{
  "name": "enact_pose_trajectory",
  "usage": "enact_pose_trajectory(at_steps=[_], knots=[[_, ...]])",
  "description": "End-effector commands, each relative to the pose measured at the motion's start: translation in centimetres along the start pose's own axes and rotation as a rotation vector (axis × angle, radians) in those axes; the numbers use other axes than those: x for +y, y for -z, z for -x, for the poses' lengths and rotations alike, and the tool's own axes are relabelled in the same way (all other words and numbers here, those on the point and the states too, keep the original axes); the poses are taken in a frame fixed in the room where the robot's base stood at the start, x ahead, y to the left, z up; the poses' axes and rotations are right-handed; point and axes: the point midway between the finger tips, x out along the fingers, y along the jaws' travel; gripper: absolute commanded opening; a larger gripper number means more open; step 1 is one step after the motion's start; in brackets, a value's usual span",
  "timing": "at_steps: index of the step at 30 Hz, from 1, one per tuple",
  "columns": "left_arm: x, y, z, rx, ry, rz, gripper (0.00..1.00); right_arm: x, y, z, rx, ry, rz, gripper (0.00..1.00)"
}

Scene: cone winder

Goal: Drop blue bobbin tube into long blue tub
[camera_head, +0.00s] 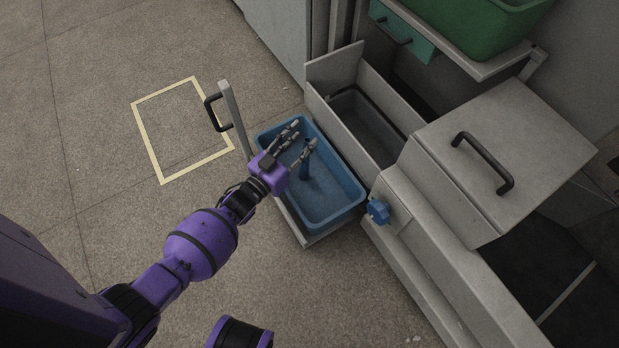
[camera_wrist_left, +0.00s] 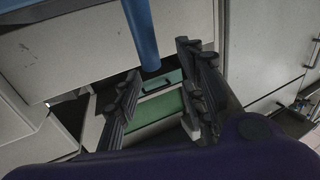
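The long blue tub (camera_head: 345,213) sits in the pulled-out drawer in the head view. My left gripper (camera_head: 302,138) is above the tub, with its two fingers spread apart. The blue bobbin tube (camera_head: 305,170) shows just below the fingers, roughly upright, within the tub's outline. In the left wrist view the tube (camera_wrist_left: 141,30) comes in from the top edge, near the tips of my left gripper (camera_wrist_left: 158,62). Gaps show between the tube and the fingers there. Whether the tube touches the tub floor, I cannot tell. My right gripper is out of view.
The drawer front with a black handle (camera_head: 214,112) stands left of the tub. A grey bin (camera_head: 365,125), a lidded grey housing (camera_head: 510,150) and a blue knob (camera_head: 378,211) are to the right. A green tub (camera_head: 490,35) sits on a shelf above. Floor at left is clear.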

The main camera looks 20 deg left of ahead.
Motion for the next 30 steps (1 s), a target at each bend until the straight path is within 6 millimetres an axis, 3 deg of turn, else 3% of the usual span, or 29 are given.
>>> enact_pose_trajectory(at_steps=[8, 21, 30], knots=[[0.0, -0.1, 1.0, -0.002, 0.000, 0.000, 0.37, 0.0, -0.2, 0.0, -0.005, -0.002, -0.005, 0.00], [0.0, -0.1, 9.7, -0.003, 0.001, 0.001, 0.37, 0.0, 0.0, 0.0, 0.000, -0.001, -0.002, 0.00], [0.0, 0.0, 12.0, 0.000, 0.000, 0.000, 0.37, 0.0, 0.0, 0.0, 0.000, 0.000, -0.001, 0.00]])
